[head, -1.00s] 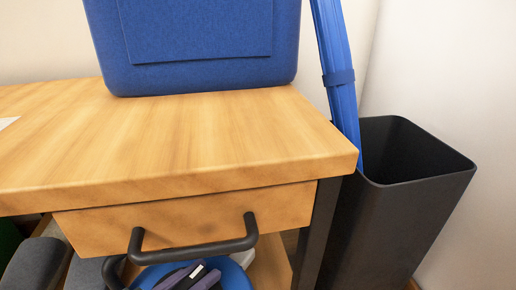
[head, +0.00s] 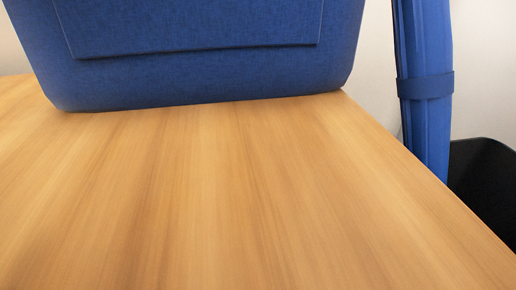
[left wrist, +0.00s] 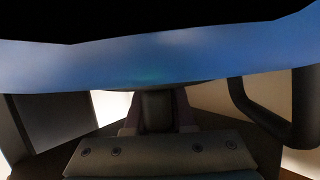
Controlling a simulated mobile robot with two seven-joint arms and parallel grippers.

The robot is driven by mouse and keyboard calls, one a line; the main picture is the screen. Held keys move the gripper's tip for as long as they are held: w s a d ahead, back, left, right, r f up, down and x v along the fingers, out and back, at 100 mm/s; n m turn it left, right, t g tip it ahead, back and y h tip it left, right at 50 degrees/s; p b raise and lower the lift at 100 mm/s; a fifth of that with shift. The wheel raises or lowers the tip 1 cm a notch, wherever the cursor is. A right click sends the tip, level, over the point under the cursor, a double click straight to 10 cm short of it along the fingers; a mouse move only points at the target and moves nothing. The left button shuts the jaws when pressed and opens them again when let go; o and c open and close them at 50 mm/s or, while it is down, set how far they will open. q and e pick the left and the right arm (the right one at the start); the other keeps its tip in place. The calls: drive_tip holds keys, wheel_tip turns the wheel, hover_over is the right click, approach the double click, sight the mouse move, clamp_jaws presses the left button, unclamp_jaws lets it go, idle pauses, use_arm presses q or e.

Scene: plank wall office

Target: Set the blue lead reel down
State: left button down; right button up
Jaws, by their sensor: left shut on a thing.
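The blue lead reel (left wrist: 150,60) shows in the left wrist view as a broad, smooth blue band across the upper part of the picture, close to the camera. My left gripper (left wrist: 157,112) is shut on it at the band's lower edge, in the middle. The far side of the reel is lost in black, and what lies under it is hidden. The head view shows neither the reel nor a gripper. My right gripper is in neither view.
A wooden desk top (head: 220,200) fills the head view, its front clear. A blue fabric case (head: 200,75) stands at its back. A blue strapped roll (head: 425,120) leans in a black bin (head: 485,180) at right. A dark handle (left wrist: 262,115) is near my left gripper.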

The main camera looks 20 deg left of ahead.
use_arm(q)
drive_tip(key=shift+w+a, duration=0.35)
drive_tip(key=shift+w, duration=0.4)
drive_tip(key=shift+d+r, duration=0.1)
drive_tip(key=c, duration=1.2)
unclamp_jaws()
drive_tip(key=s, duration=0.1)
drive_tip(key=s+d+f, duration=0.1)
drive_tip(key=shift+s+d, duration=0.25)
drive_tip(key=shift+s, duration=0.05)
drive_tip(key=shift+o, duration=1)
drive_tip(key=shift+s+d, duration=0.1)
drive_tip(key=shift+s, duration=0.15)
drive_tip(key=shift+o, duration=0.8)
drive_tip(key=shift+w, duration=0.2)
drive_tip(key=shift+o, duration=0.4)
drive_tip(key=shift+w+a+r, duration=0.2)
drive_tip(key=shift+w+a, duration=0.3)
drive_tip(key=shift+w, duration=0.05)
drive_tip(key=shift+s, duration=0.2)
drive_tip(key=p+v, duration=0.6)
drive_tip(key=v, duration=0.5)
drive_tip(key=shift+s+r, duration=0.1)
drive_tip(key=shift+s, duration=0.4)
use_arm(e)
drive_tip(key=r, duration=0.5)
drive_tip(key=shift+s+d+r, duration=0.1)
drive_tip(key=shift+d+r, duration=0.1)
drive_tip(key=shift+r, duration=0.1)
